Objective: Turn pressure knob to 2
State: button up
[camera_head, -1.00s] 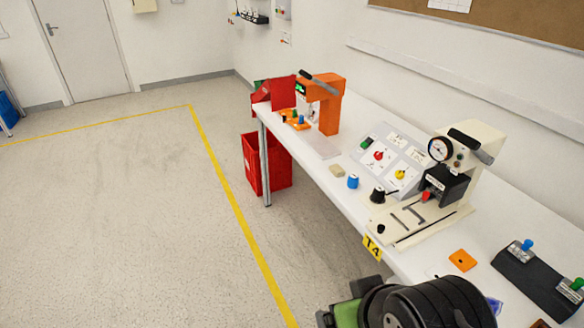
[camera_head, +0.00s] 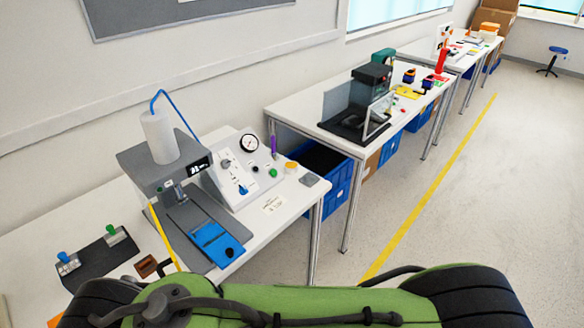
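A sloped light-grey control panel (camera_head: 222,184) stands on the near white table, left of centre. It carries a round pressure gauge (camera_head: 249,143) at its upper right, a small grey knob (camera_head: 225,163) at its upper left and a blue lever-like control (camera_head: 243,190) lower down. Labels and dial marks are too small to read, so I cannot tell which control is the pressure knob or its setting. My green and black arm crosses the bottom of the view, in front of the table. My gripper is not in view.
A grey press (camera_head: 150,172) with a white cylinder and blue hose stands left of the panel. A blue plate (camera_head: 218,243) lies in front. A black switch block (camera_head: 97,257) is at the left. Further tables (camera_head: 290,104) stand behind, with clear floor (camera_head: 460,200) at the right.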

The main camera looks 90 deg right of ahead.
aim_at(225, 163)
jog(key=z, duration=2.6)
